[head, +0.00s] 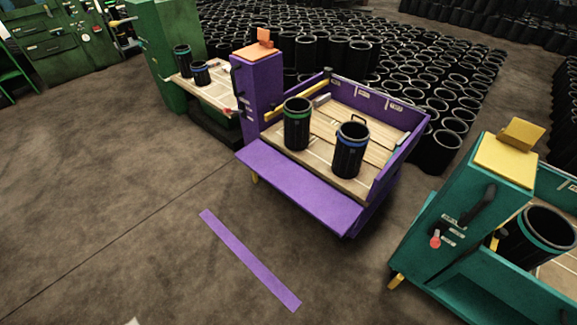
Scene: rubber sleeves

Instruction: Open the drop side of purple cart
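The purple cart (388,185) stands right of centre in the head view. Its near side, a flat purple panel (300,188), is folded down and slopes outward, leaving the wooden bed exposed on that side. Two black sleeves stand upright on the bed: one with a green band (297,125) and one with a blue band (350,150). The cart's purple post (258,90) rises at its left end, with a black handle (238,85) and an orange piece on top. Neither of my grippers is in view.
A teal cart (455,255) with a yellow-topped post stands at the right. A green cart (155,65) with sleeves is behind left. Many black sleeves (420,60) fill the back. A purple strip (250,258) lies on the open floor in front.

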